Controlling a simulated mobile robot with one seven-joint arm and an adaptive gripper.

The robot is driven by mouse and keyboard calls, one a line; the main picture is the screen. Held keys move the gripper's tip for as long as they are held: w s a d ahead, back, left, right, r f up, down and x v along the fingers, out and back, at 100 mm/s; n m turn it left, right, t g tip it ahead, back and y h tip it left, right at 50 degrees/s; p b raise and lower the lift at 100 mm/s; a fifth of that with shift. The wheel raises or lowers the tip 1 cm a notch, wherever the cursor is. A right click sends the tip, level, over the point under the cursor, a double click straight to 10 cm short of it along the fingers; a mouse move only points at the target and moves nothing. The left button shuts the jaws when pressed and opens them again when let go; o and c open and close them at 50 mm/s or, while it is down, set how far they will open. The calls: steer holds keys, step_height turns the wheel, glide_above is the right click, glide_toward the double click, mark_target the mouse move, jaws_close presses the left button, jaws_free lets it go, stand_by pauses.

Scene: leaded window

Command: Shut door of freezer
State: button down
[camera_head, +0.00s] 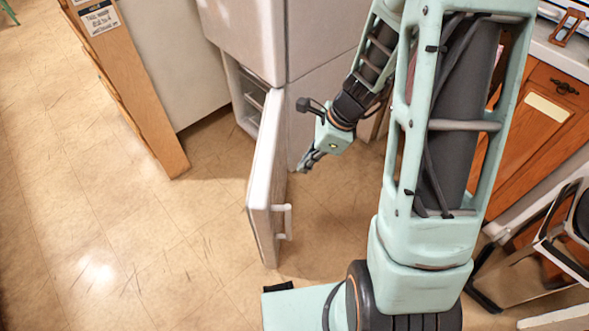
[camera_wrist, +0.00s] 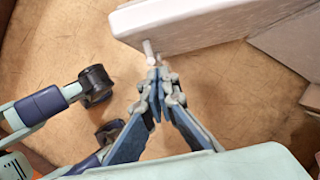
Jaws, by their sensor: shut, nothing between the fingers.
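The white freezer (camera_head: 240,95) stands at the upper middle of the head view. Its lower door (camera_head: 264,180) is swung wide open towards me, and part of the shelved inside shows left of it. The door's white bar handle (camera_head: 286,222) is on its right-hand outer face. My gripper (camera_head: 305,163) is on that outer side, to the right of the door and farther in than the handle. In the wrist view, my gripper's fingers are closed together and empty. The door (camera_wrist: 190,25) crosses the top, with its handle (camera_wrist: 149,47) just beyond the fingertips; contact is unclear.
A wooden panel (camera_head: 130,90) with a sign stands left of the freezer. Orange-brown cabinets (camera_head: 530,130) and a dark chair (camera_head: 560,230) are at the right. The tiled floor (camera_head: 130,240) left of the door is clear.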

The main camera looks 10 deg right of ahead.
steer(key=w+a+f+b, duration=0.1)
steer(key=a+f+b, duration=0.2)
steer(key=a+f, duration=0.4)
steer(key=shift+w+f, duration=0.3)
steer(key=shift+f, duration=0.4)
steer(key=shift+a, duration=0.1)
